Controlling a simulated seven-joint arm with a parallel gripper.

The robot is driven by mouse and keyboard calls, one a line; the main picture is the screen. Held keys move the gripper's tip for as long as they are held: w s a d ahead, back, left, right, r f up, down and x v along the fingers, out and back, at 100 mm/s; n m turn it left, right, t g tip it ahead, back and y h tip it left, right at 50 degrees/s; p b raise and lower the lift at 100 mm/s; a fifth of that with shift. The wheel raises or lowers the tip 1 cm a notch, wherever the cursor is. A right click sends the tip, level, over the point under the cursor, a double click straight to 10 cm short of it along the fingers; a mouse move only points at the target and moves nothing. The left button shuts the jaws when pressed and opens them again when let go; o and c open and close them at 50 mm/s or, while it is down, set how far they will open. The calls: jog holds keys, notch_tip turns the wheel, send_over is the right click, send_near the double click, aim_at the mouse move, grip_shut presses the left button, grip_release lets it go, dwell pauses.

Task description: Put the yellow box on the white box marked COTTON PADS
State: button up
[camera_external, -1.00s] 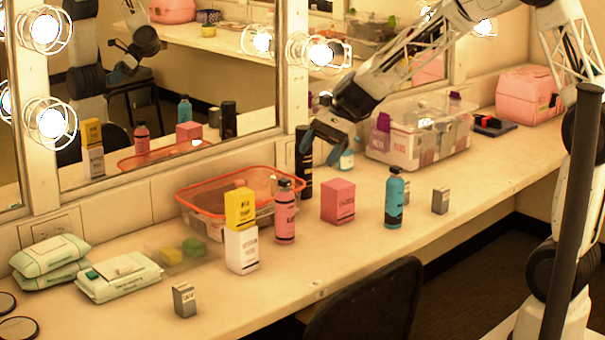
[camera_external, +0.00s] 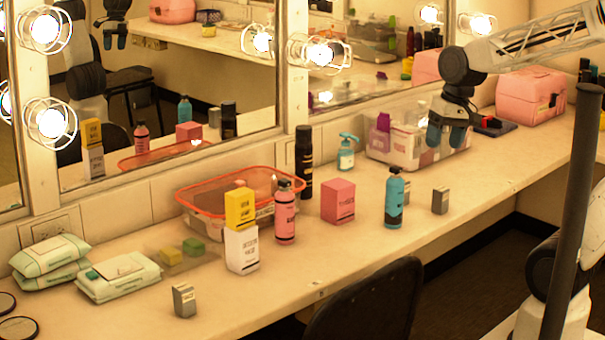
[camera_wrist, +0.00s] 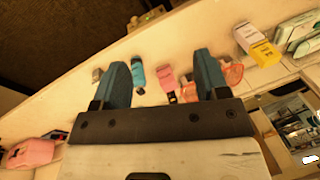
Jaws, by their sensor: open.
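The yellow box (camera_external: 240,208) stands upright on top of a white box (camera_external: 242,249), near the middle of the counter. The white box's printing is too small to read surely. Both also show in the wrist view, the yellow box (camera_wrist: 264,54) and the white box (camera_wrist: 249,38), at the upper right. My gripper (camera_external: 446,136) is open and empty, in front of the clear bin and well to the right of the two boxes. Its two fingers (camera_wrist: 161,72) are spread apart in the wrist view.
A pink bottle (camera_external: 285,215) stands just right of the white box, with an orange-rimmed tray (camera_external: 196,212) behind. A pink box (camera_external: 338,202), a blue bottle (camera_external: 394,200) and a grey box (camera_external: 440,201) stand farther right. Another grey box (camera_external: 184,301) stands at the front left.

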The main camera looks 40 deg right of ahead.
jog(key=s+d+n+t+h, duration=0.1)
jog(key=s+d+n+h, duration=0.1)
jog(key=s, duration=0.4)
jog(key=shift+d+n, duration=0.3)
jog(key=shift+d, duration=0.6)
dwell(3.3)
jog(key=shift+c, duration=0.8)
jog(key=w+d+f+t, duration=0.3)
jog(key=w+f, duration=0.3)
jog(key=w, duration=0.2)
jog(key=w+d+f+t, duration=0.4)
jog(key=w+f+t, duration=0.1)
jog(key=w, duration=0.4)
jog(key=w+d+f+t, duration=0.3)
jog(key=w+f+t, duration=0.2)
jog(key=w, duration=0.3)
jog(key=shift+w+d+f+t, duration=0.15)
jog(key=shift+d+f, duration=0.05)
jog(key=shift+f, duration=0.25)
jog(key=shift+w+d+f+t, duration=0.1)
jog(key=shift+d+f+t, duration=0.1)
jog(key=shift+f, duration=0.2)
jog(key=shift+s+d+f+n+t+y, duration=0.15)
jog(key=shift+f+t, duration=0.35)
jog(key=shift+s+d+f+n+t+y, duration=0.15)
jog(key=shift+f+t, duration=0.3)
jog(key=shift+w, duration=0.1)
